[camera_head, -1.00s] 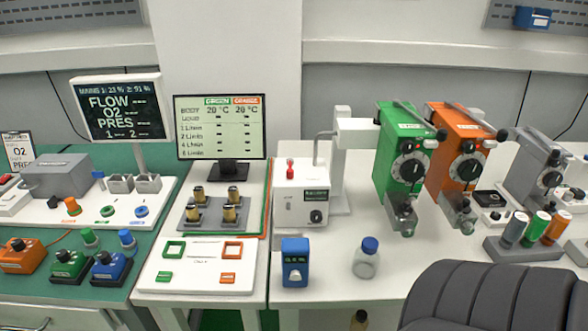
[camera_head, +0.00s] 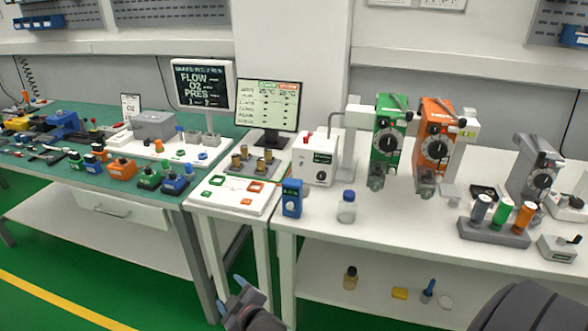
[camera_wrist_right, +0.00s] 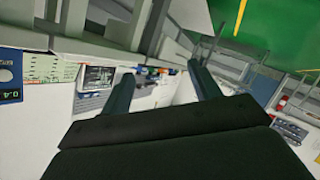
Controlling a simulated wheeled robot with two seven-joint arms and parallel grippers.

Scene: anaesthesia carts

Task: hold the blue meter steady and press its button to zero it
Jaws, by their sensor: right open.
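The blue meter (camera_head: 291,198) stands upright on the white table (camera_head: 400,225), near its front left corner. Its small display and a pale round feature face me; I cannot make out the button clearly.
A clear bottle with a blue cap (camera_head: 347,208) stands just right of the meter. A white tray (camera_head: 232,195) with green and orange frames lies to its left. Green and orange vaporizers (camera_head: 436,140) hang behind. A lower shelf (camera_head: 375,290) holds small items.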

